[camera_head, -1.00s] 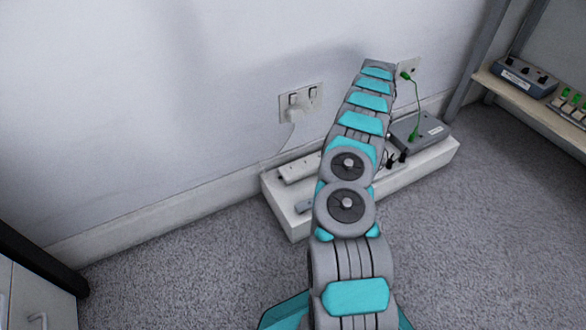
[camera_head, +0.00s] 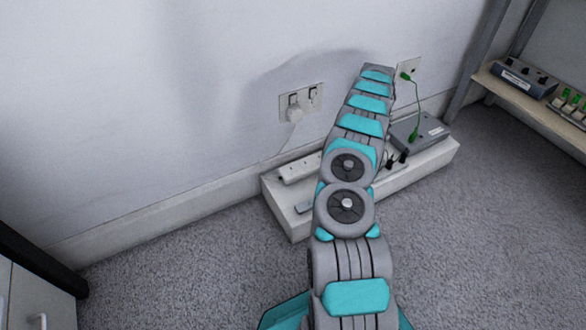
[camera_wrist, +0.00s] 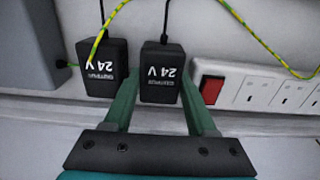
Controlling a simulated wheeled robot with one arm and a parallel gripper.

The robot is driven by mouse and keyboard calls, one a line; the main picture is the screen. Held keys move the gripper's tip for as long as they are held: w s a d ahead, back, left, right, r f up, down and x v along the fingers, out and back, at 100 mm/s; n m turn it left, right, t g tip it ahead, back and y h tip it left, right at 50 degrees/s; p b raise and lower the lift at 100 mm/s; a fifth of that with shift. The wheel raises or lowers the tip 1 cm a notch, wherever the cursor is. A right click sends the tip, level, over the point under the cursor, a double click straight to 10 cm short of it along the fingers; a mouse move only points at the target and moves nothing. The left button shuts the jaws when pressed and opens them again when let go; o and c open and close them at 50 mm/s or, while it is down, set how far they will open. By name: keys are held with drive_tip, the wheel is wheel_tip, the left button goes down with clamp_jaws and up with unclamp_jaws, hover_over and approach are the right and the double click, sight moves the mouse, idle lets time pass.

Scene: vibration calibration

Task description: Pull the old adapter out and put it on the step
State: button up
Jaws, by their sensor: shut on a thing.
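In the wrist view, my gripper (camera_wrist: 161,98) is shut on a black adapter (camera_wrist: 161,73) marked 24 V OUTPUT, with one green finger on each side. The print reads upside down and a cable runs up from it. A second, similar black adapter (camera_wrist: 104,68) is just left of the left finger. I cannot tell from the print which is the old one, nor whether the held one is still seated. The step (camera_head: 433,166) is the long white block by the wall in the head view. My arm hides the gripper and part of the step there.
A white power strip with a red switch (camera_wrist: 211,89) is close right of the right finger. A yellow-green wire (camera_wrist: 106,30) crosses by the adapters. A grey box (camera_head: 420,132) stands on the step's right end. A shelf (camera_head: 530,100) is at right; carpet in front is clear.

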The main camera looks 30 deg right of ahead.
drive_tip(key=shift+f, duration=0.15)
drive_tip(key=o, duration=1.4)
drive_tip(key=shift+w+a+r+p, duration=0.15)
drive_tip(key=shift+r+p, duration=0.25)
drive_tip(key=shift+r, duration=2.1)
